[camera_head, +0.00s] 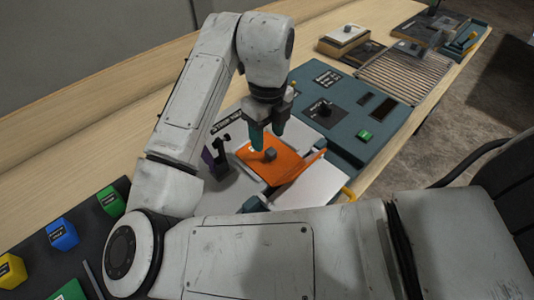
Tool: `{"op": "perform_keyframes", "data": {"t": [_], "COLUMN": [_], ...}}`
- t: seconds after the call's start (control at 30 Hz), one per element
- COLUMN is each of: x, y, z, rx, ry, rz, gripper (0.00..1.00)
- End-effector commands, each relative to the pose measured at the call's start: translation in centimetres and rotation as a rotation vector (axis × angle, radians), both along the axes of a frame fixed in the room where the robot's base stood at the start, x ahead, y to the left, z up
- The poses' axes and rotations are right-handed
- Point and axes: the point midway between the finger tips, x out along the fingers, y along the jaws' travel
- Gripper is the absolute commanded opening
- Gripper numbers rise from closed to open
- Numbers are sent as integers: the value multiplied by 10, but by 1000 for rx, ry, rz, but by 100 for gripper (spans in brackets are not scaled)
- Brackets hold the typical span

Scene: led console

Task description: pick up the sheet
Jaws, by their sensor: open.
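An orange sheet-like piece (265,167) with a small grey knob (270,154) on top lies on a pale fixture on the table. Its right edge has a raised orange flap. A flat white plate (318,184) lies just right of it. I cannot tell for sure which of these is the sheet. My gripper (268,136) points down, open and empty, with its teal-tipped fingers near the knob. I cannot tell the exact gap between fingers and knob. My own arm hides the near side of the fixture.
A teal console (345,94) with a dark knob and a green button (365,135) stands behind. Coloured blocks, such as a blue one (62,234), sit on a dark mat. A chair is at the right.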

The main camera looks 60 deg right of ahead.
Motion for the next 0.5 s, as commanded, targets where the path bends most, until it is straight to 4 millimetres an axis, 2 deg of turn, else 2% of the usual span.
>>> {"op": "perform_keyframes", "data": {"t": [0.17,0.4,0.5], "x": [0,1,1], "y": [-1,-6,-5], "z": [-11,-45,-53], "rx": [-1,-1,-1], "ry": [1,1,0], "rz": [2,2,2], "gripper": [55,55,55]}}
